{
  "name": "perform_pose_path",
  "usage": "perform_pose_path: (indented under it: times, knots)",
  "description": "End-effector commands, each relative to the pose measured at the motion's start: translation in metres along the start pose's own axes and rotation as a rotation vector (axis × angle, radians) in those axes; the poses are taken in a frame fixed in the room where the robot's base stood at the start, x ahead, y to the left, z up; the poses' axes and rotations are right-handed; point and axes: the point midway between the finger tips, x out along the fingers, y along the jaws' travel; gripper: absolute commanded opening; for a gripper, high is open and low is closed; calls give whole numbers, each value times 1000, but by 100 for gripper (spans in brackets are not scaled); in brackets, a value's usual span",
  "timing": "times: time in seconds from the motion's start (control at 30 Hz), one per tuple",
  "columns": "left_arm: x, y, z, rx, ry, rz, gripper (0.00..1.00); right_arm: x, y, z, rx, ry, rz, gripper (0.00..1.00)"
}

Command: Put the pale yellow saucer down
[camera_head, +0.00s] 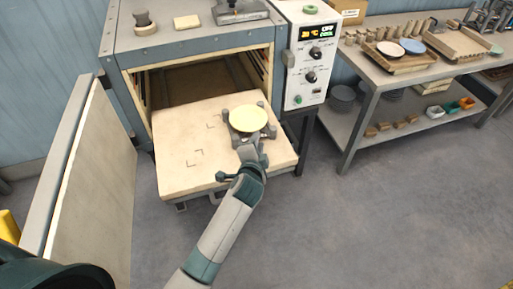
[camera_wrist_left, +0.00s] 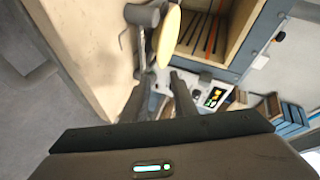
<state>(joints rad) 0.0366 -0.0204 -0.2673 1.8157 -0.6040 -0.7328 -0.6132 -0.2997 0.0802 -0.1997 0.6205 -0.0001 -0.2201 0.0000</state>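The pale yellow saucer (camera_head: 248,118) is over a grey holder with several knobbed posts (camera_head: 229,138) on the pulled-out shelf of the dryer. In the left wrist view the saucer (camera_wrist_left: 169,38) shows nearly edge-on beside a grey post (camera_wrist_left: 142,15). My left gripper (camera_head: 250,150) is at the saucer's near side. In the left wrist view its two fingers (camera_wrist_left: 160,80) are apart, with the saucer's near rim just beyond or between the tips. I see no clear contact with the rim. My right gripper is not in view.
The pale shelf (camera_head: 180,165) has bare room left of the holder, with corner marks. The dryer door (camera_head: 85,180) stands open at left. The control panel (camera_head: 312,60) is at the right. A side table (camera_head: 385,78) holds plates and racks.

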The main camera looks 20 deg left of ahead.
Motion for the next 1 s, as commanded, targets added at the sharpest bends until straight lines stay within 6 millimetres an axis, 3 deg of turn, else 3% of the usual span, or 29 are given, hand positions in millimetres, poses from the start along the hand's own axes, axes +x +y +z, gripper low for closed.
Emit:
perform_pose_path:
  times: [0.3,1.0]
  knots:
    - [-26,0,0,0,0,-1,25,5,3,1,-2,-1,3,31]
    - [-26,0,0,0,0,-1,25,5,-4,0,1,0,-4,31]
